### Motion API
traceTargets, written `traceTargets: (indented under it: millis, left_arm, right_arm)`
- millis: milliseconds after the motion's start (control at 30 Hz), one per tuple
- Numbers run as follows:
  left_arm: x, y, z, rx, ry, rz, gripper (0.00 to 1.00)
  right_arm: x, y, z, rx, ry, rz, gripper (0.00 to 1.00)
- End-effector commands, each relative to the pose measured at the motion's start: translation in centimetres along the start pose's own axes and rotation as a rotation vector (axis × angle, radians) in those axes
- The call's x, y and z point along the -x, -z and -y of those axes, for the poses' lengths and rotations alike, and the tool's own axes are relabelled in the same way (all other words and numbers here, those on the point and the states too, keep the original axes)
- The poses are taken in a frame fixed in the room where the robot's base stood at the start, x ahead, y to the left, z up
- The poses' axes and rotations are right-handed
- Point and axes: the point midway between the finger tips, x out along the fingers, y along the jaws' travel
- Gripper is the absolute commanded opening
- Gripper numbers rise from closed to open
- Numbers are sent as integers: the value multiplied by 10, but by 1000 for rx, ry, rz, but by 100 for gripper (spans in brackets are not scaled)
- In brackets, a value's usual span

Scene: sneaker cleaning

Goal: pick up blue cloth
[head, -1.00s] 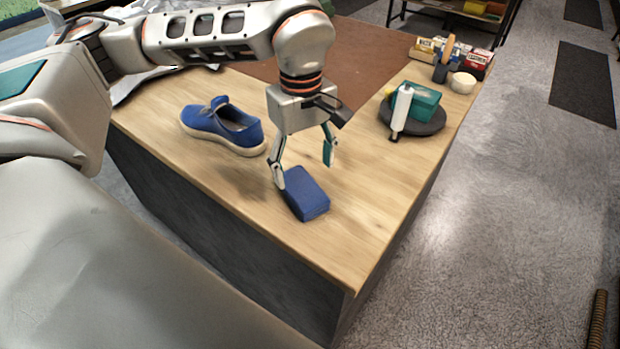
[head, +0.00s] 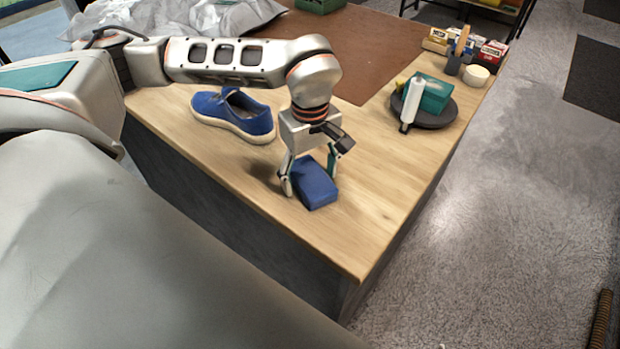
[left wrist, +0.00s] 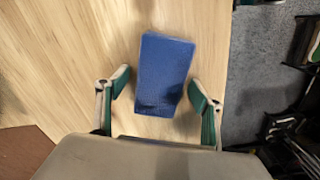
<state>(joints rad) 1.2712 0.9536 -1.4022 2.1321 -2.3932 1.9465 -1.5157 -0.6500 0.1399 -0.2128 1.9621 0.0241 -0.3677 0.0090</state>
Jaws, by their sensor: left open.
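The blue cloth (head: 316,184) is a folded block lying on the wooden table near its front edge. My left gripper (head: 309,184) is open and low over the table, with one finger on each side of the cloth. In the left wrist view the cloth (left wrist: 163,75) lies between the open fingers of the left gripper (left wrist: 160,92), with a gap on both sides. I cannot tell whether the fingertips touch the table. My right gripper is not in view.
A blue sneaker (head: 232,115) stands on the table left of the gripper. A dark round tray (head: 437,119) holds a teal box (head: 431,93) and a white bottle (head: 412,103). Small boxes (head: 491,53) and a white cup (head: 476,75) stand at the far right. Bare wood lies right of the cloth.

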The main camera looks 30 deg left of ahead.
Motion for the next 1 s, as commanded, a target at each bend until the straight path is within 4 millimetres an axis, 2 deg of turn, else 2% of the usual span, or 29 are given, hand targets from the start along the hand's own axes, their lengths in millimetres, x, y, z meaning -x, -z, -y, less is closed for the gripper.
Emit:
traceTargets:
  millis: [33, 67, 200, 667, 867, 1000]
  left_arm:
    - [0, 0, 0, 0, 0, 0, 67]
    - [0, 0, 0, 0, 0, 0, 61]
    - [0, 0, 0, 0, 0, 0, 26]
    - [6, 0, 0, 1, -1, -1, 25]
    - [32, 1, -1, 2, -5, -2, 25]
    - [71, 1, -2, 1, -8, -4, 25]
  right_arm:
    - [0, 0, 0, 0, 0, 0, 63]
    - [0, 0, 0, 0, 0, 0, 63]
    - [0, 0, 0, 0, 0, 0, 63]
    - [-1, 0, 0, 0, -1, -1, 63]
    - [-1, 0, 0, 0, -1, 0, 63]
    - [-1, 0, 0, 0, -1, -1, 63]
